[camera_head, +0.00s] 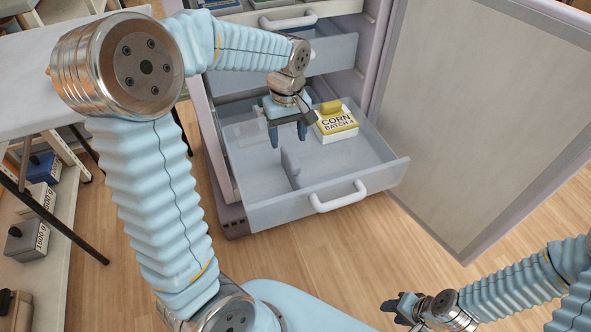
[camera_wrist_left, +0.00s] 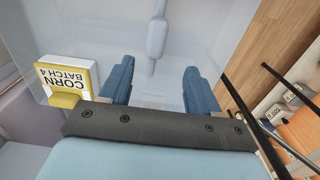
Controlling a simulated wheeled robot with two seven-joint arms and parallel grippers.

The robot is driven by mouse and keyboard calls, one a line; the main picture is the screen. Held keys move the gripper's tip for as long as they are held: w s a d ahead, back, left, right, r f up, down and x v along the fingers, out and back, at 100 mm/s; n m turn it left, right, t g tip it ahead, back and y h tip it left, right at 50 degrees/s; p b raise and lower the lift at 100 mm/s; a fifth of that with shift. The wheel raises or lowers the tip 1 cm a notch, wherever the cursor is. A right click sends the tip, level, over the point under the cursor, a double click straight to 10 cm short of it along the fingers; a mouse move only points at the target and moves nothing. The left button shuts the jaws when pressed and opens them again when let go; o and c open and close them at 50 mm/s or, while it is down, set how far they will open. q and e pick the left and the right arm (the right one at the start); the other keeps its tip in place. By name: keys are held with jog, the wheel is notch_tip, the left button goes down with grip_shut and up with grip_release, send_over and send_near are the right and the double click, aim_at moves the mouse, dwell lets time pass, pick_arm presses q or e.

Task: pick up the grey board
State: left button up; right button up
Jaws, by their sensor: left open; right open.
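I cannot make out a loose board for certain. A low, upright grey divider (camera_head: 291,168) stands in the open pale drawer (camera_head: 262,213); it also shows in the left wrist view (camera_wrist_left: 158,42). My left gripper (camera_head: 288,138) is open and empty, pointing down over the drawer, behind the divider and left of a yellow-and-white box marked CORN BATCH 4 (camera_head: 337,125). The same box is at the left in the left wrist view (camera_wrist_left: 66,78). My right gripper (camera_head: 400,306) is open and empty, low at the right, away from the drawer.
A large grey-faced cabinet door (camera_head: 480,110) stands open at the right. Another drawer (camera_head: 335,52) is partly out above the corn drawer. A white table (camera_head: 60,75) and a shelf (camera_head: 62,235) with labelled boxes are at the left. The wooden floor in front is clear.

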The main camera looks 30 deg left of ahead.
aim_at(293, 159)
pick_arm(q)
notch_tip(293, 159, down, 4)
jog(key=shift+r, duration=0.15)
jog(key=f, duration=0.2)
jog(key=d+f, duration=0.1)
jog(key=f, duration=0.1)
jog(key=shift+d+f, duration=0.15)
jog(key=shift+f, duration=0.5)
jog(key=shift+c, duration=0.2)
grip_shut()
